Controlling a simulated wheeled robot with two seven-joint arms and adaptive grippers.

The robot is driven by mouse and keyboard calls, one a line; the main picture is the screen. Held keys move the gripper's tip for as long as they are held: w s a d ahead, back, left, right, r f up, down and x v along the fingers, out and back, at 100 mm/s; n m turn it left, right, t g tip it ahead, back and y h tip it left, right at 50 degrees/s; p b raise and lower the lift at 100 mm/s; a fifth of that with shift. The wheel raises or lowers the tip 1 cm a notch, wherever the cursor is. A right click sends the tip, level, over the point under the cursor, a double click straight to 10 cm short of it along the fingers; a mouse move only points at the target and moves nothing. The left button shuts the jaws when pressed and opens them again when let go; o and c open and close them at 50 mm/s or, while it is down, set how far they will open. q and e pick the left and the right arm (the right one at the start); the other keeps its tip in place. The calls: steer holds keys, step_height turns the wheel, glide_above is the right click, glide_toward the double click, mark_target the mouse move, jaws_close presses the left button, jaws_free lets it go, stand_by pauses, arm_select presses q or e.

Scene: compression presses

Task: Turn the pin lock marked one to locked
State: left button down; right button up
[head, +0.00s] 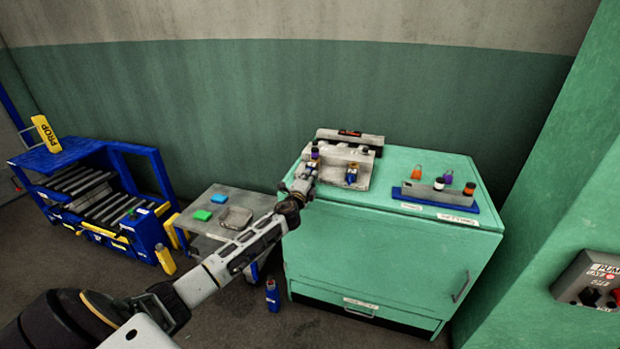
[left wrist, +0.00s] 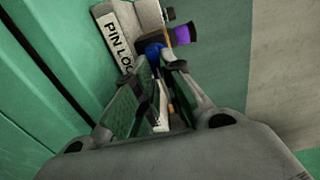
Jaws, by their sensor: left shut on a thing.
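The pin lock fixture (head: 362,158) is a grey block on top of the green cabinet, with two small blue and brass pin locks on its front. The right pin lock (head: 351,173) stands free. My left gripper (head: 307,178) is at the left pin lock and partly hides it. In the left wrist view, my gripper's fingers (left wrist: 162,70) are closed at a blue knob (left wrist: 153,49), beside a plate (left wrist: 119,47) reading "PIN LOC". A purple cap (left wrist: 186,34) shows just past the knob. I cannot read the lock's number or its turned position. My right gripper is not in view.
A blue tray (head: 452,203) with orange, purple and dark capped pieces stands right on the green cabinet (head: 390,255). A grey side table (head: 205,228) and a blue roller rack (head: 90,195) stand left. A control box (head: 590,281) is on the right wall.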

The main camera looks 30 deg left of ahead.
arm_select(q)
steer(key=shift+d, duration=0.1)
steer(key=c, duration=1.5)
jaws_free()
steer(key=shift+s, duration=0.2)
steer(key=v, duration=1.1)
steer(key=shift+s+f, duration=0.1)
steer(key=shift+s, duration=0.15)
